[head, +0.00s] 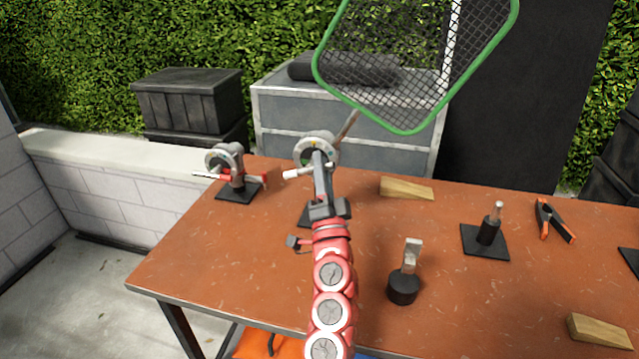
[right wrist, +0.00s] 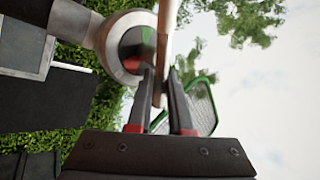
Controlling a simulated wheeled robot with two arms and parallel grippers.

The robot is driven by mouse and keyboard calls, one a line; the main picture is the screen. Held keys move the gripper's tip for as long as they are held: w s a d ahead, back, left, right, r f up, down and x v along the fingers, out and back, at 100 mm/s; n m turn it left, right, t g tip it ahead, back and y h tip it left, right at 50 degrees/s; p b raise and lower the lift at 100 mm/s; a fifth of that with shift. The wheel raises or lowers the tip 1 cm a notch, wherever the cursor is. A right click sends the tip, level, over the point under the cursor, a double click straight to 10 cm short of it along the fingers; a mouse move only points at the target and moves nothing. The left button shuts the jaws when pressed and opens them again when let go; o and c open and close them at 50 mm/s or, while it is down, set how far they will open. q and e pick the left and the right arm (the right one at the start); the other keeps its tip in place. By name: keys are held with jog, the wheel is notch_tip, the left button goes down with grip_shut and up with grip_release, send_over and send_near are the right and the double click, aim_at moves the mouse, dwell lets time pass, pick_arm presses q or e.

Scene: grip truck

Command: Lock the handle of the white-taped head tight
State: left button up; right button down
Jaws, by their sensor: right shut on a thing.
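A round grey grip head (head: 316,147) stands at the middle back of the table, with a rod and the green-rimmed net (head: 405,75) above it. Its handle (head: 292,174) shows a pale end to the left of my right gripper (head: 319,163). In the right wrist view my right gripper (right wrist: 160,90) is shut on the pale handle (right wrist: 167,35), right beside the round head (right wrist: 127,45). My fingers and arm hide part of the handle and stand. A second grip head (head: 226,158) with red parts stands at the left. White tape cannot be clearly made out. My left gripper is out of view.
The brown table (head: 370,230) holds a wooden wedge (head: 407,188), a black stub stand (head: 487,238), an orange-tipped clamp (head: 553,220) and a black round-based piece (head: 404,285). Another wedge (head: 598,332) lies at the lower right. A grey cabinet (head: 275,105) stands behind.

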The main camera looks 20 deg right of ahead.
jog(key=shift+f+m+h+b, duration=0.2)
jog(key=shift+m+h+b, duration=0.45)
jog(key=shift+m, duration=0.25)
jog(key=shift+f+m+h+b, duration=0.15)
jog(key=shift+m+h+b, duration=0.5)
jog(key=shift+m, duration=0.25)
jog(key=c, duration=1.1)
grip_release()
jog(key=shift+d, duration=0.1)
jog(key=v, duration=1.7)
jog(key=shift+s, duration=0.2)
jog(key=shift+f, duration=0.1)
